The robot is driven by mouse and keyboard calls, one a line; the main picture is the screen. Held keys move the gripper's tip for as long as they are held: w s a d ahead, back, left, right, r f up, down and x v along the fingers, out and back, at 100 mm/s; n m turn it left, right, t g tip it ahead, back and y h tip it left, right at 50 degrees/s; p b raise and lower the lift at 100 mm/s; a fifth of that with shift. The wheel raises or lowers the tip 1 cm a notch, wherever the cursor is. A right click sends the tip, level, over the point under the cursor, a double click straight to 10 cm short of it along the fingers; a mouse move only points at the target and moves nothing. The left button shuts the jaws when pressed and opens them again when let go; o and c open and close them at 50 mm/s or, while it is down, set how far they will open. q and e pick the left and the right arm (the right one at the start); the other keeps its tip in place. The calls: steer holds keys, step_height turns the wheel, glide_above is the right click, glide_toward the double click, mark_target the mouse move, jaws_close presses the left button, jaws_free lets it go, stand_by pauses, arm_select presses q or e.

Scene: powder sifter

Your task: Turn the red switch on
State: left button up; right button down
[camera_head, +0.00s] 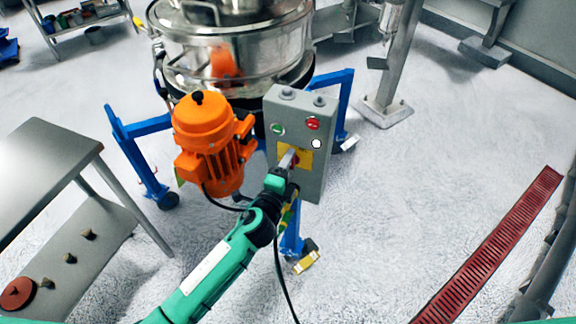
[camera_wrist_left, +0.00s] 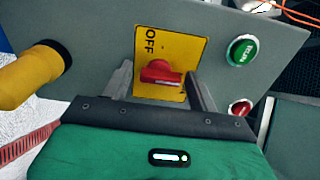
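The red switch (camera_wrist_left: 160,73) sits on a yellow plate (camera_wrist_left: 180,48) marked OFF, in the left wrist view. The plate is on the front of a grey control box (camera_head: 313,180), which shows in the head view beside the orange motor. My left gripper (camera_head: 288,160) reaches the box at the yellow plate. In the left wrist view its two fingers stand apart, one on each side of the switch, with gaps between. Whether the fingertips touch the plate cannot be told. My right gripper is not in view.
A green RUN button (camera_wrist_left: 243,52) and a red button (camera_wrist_left: 240,108) are on the same panel. The orange motor (camera_head: 205,125) and blue sifter legs (camera_head: 143,165) are close to my left arm. A metal table (camera_head: 45,165) stands at left. Floor at right is mostly clear.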

arm_select(q)
steer(key=shift+o, duration=0.3)
steer(key=b+v, duration=0.2)
steer(key=v, duration=1.2)
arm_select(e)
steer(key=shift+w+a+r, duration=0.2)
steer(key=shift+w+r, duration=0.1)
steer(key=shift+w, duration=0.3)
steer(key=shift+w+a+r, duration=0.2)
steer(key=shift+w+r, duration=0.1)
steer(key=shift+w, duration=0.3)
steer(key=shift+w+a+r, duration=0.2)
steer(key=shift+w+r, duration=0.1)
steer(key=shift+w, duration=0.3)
arm_select(q)
steer(key=shift+w, duration=0.1)
